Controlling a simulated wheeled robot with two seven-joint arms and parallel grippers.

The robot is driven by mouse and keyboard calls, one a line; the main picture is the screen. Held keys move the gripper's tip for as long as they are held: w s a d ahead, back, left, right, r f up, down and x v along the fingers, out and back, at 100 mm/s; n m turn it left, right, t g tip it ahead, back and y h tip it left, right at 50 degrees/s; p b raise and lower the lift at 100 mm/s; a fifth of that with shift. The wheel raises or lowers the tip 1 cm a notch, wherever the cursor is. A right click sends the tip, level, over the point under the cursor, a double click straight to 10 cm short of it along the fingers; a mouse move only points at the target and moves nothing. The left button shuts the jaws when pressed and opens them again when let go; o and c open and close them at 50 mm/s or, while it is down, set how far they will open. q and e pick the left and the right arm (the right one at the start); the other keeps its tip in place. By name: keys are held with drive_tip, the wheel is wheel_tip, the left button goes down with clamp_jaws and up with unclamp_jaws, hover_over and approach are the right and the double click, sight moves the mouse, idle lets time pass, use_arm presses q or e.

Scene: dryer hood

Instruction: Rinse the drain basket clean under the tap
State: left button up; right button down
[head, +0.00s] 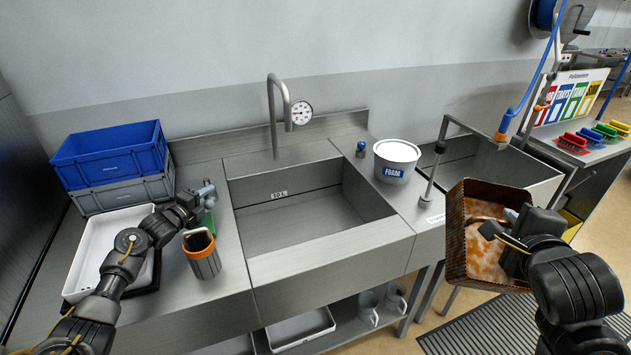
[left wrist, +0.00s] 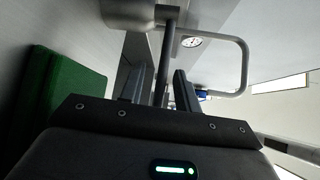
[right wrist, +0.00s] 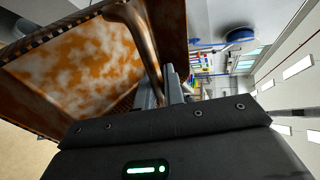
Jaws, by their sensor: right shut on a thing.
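The drain basket (head: 484,235) is a brown rectangular box with pale orange and whitish grime over its inside. It hangs tilted at the right of the head view, in front of the side basin. My right gripper (head: 508,222) is shut on its bar-like handle, which also shows in the right wrist view (right wrist: 143,45). The tap (head: 273,115) is a grey gooseneck over the back of the large sink (head: 315,215), with a round gauge beside it. My left gripper (head: 210,188) is over the left counter, its fingers apart, near a green item (head: 209,222) partly hidden behind an orange-rimmed container.
The orange-rimmed dark container (head: 203,262) stands on the left counter beside a white tray (head: 95,250) and stacked blue and grey crates (head: 110,155). A white FOAM tub (head: 396,155) stands right of the sink. Coloured brushes (head: 590,137) lie at far right. The large sink is empty.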

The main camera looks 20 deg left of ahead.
use_arm(q)
drive_tip(key=shift+w, duration=0.3)
use_arm(e)
drive_tip(key=shift+s+r, duration=0.1)
drive_tip(key=shift+r, duration=0.1)
use_arm(q)
clamp_jaws()
